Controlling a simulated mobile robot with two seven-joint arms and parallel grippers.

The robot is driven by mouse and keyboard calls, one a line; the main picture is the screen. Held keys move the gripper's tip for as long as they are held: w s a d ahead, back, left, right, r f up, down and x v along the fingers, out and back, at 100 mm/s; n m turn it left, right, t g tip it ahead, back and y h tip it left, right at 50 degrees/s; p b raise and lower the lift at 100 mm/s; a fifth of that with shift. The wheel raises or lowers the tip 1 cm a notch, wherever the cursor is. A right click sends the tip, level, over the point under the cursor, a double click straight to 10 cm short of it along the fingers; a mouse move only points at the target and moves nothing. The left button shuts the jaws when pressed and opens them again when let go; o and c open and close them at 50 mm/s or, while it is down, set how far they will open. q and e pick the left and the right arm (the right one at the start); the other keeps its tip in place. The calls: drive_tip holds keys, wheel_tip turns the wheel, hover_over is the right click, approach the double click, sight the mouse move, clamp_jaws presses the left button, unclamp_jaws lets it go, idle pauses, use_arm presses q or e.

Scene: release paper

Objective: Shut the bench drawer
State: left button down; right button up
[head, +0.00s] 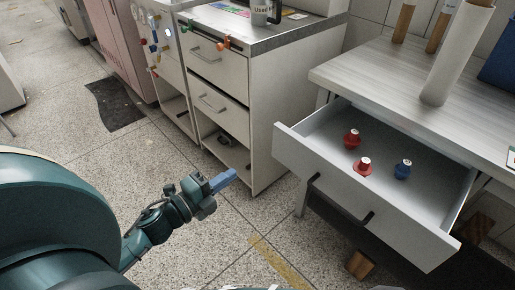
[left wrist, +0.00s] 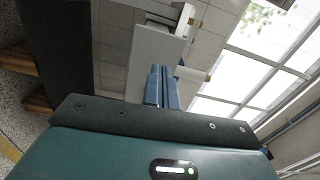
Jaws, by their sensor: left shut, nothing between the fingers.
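The bench drawer (head: 358,205) is white with a black bar handle (head: 341,200) and stands pulled out under the grey bench (head: 400,85) on the right of the head view. Two red items (head: 351,138) and a blue item (head: 403,169) sit inside it. My left gripper (head: 224,180), with blue fingers, is shut and empty. It is left of the drawer front, apart from it, above the floor. The left wrist view shows the blue fingers (left wrist: 163,88) together, with a pale panel beyond them. My right gripper is not in view.
A white cabinet (head: 255,115) with drawers and open shelves stands behind my left gripper. A paper roll (head: 455,55) stands on the bench. A wooden block (head: 359,265) lies on the floor by the drawer. The speckled floor around my left gripper is mostly clear.

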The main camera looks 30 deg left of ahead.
use_arm(q)
approach(275, 143)
drive_tip(key=shift+m, duration=0.4)
drive_tip(key=x, duration=0.7)
